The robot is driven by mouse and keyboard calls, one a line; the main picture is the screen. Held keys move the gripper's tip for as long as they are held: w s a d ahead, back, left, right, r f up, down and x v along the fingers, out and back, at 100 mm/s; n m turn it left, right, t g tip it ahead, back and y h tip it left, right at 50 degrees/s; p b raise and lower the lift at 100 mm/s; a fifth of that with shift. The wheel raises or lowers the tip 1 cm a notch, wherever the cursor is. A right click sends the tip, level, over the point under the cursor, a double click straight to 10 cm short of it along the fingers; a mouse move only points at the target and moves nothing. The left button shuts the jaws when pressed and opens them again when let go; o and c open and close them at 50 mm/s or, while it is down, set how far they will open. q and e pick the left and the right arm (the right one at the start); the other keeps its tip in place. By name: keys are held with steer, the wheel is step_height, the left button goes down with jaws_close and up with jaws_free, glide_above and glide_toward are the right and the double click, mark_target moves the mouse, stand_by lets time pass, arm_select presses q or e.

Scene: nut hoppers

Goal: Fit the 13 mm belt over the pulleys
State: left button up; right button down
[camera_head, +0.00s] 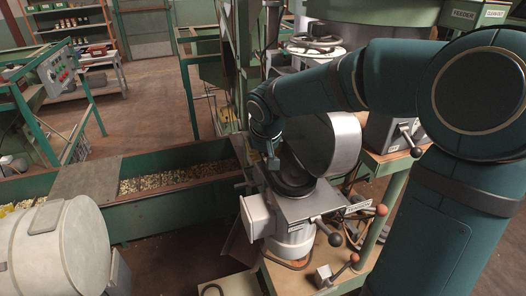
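My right arm comes in from the right. It bends down to the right gripper (272,163), which is small and dark against the machine. The gripper is at the left edge of a dark round part (292,178), perhaps a pulley or a belt, under a raised metal cover (345,145). I cannot tell whether the gripper touches it, or whether its fingers are open or shut. No separate belt can be made out. My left gripper is not in view.
The machine has a flat metal top (305,208) with ball-ended levers (331,233). A green trough of nuts (178,180) runs to its left. A pale drum (60,250) stands at lower left. Shelves (72,25) are far back. Open floor lies beyond the trough.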

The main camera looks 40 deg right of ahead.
steer(key=shift+f, duration=0.3)
steer(key=c, duration=1.1)
jaws_free()
steer(key=shift+o, duration=0.2)
steer(key=shift+r, duration=0.1)
steer(key=v, duration=1.2)
steer(key=shift+s, duration=0.1)
